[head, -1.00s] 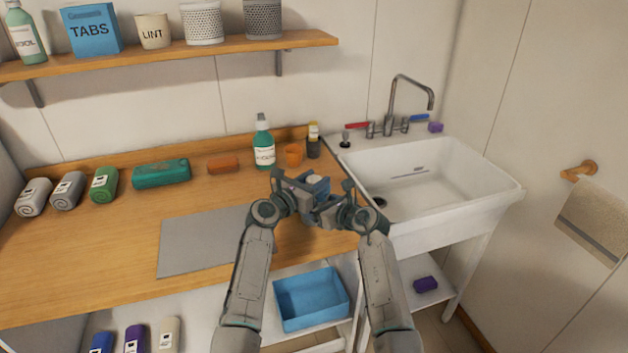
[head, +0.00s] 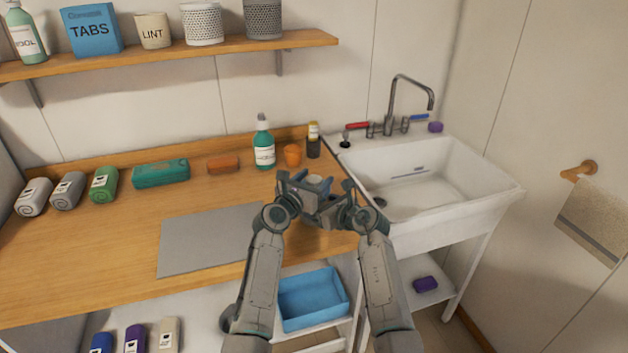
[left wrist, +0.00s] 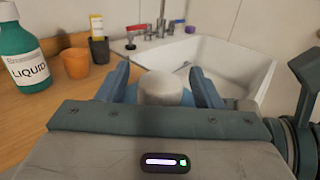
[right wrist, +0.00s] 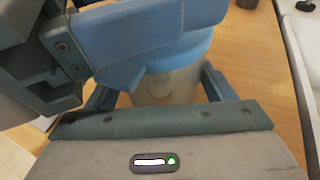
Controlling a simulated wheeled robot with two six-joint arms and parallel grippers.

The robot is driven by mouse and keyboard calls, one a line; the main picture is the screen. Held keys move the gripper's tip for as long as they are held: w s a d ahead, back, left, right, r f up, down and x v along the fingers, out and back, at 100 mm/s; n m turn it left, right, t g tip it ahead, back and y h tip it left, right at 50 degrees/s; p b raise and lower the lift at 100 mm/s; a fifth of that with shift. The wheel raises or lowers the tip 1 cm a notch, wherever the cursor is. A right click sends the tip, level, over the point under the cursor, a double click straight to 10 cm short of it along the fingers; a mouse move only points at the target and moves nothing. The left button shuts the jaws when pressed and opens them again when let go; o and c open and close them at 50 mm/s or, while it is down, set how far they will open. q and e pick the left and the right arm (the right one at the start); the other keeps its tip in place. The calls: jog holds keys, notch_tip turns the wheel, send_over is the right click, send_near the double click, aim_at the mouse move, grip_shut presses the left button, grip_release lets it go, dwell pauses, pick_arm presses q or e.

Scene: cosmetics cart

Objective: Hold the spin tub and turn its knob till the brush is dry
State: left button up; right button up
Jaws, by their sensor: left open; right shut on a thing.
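The spin tub (right wrist: 165,88) stands upright at the counter's right end, with a pale see-through body and a blue lid (right wrist: 190,48). Its whitish round knob (left wrist: 162,88) shows in the left wrist view and is small in the head view (head: 315,179). My left gripper (head: 303,186) is open over the lid, one finger on each side of the knob; a gap shows on both sides. My right gripper (right wrist: 157,90) is shut on the tub's body below the lid. The brush cannot be made out; the tub's inside is blurred.
The white sink (head: 455,190) is close on the right. A grey mat (head: 205,240) lies bare to the left.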

aim_at(314, 179)
pick_arm(q)
notch_tip(314, 179, up, 10)
dwell(0.6)
jog(key=shift+f, duration=0.1)
jog(key=s+a+f+m+g+h, duration=0.45)
jog(key=s+a+f, duration=0.25)
jog(key=a+f, duration=0.25)
jog(key=shift+h, duration=0.35)
jog(key=x, duration=0.8)
jog(key=f+x, duration=0.1)
jog(key=x, duration=0.3)
jog(key=shift+s, duration=0.15)
